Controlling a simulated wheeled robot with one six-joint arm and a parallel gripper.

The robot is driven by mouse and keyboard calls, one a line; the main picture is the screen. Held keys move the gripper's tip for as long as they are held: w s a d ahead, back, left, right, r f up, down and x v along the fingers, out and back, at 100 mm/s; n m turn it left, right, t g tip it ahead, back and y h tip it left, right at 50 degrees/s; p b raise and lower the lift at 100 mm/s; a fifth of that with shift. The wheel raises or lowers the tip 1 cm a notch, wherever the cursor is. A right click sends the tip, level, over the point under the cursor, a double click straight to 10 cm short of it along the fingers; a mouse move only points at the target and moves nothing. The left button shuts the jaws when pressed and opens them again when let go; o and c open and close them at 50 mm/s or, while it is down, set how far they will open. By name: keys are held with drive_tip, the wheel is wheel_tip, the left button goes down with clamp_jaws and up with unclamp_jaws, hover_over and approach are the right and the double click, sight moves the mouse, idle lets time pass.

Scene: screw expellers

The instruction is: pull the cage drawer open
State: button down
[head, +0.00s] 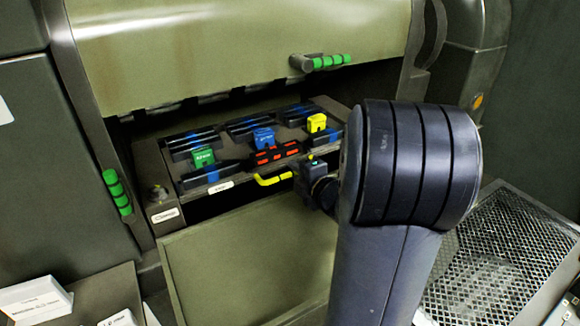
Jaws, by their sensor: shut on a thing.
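The cage drawer (172,198) is a dark tray under the raised olive hood, with its top and front edge in view. A bent yellow handle (272,180) is on its front. My gripper (298,172) is at the right end of this handle and shut on it; my arm hides part of the grip. Black slotted bars stand on the drawer, with a green block (203,158), a blue block (264,137) and a yellow block (316,123) among them. A black piece with red marks (275,154) lies behind the handle.
The olive hood (240,55) has a green-ringed handle (328,62); another green handle (117,192) is at the left. An olive panel (245,265) lies below the drawer. A mesh grate (500,255) is at right, white boxes (35,298) at lower left. My arm hides the drawer's right side.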

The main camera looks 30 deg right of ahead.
drive_tip(key=shift+s, duration=0.4)
drive_tip(key=c, duration=1.5)
unclamp_jaws()
drive_tip(key=shift+c, duration=0.2)
drive_tip(key=v, duration=1)
drive_tip(key=shift+s, duration=0.35)
drive_tip(key=shift+o, duration=0.2)
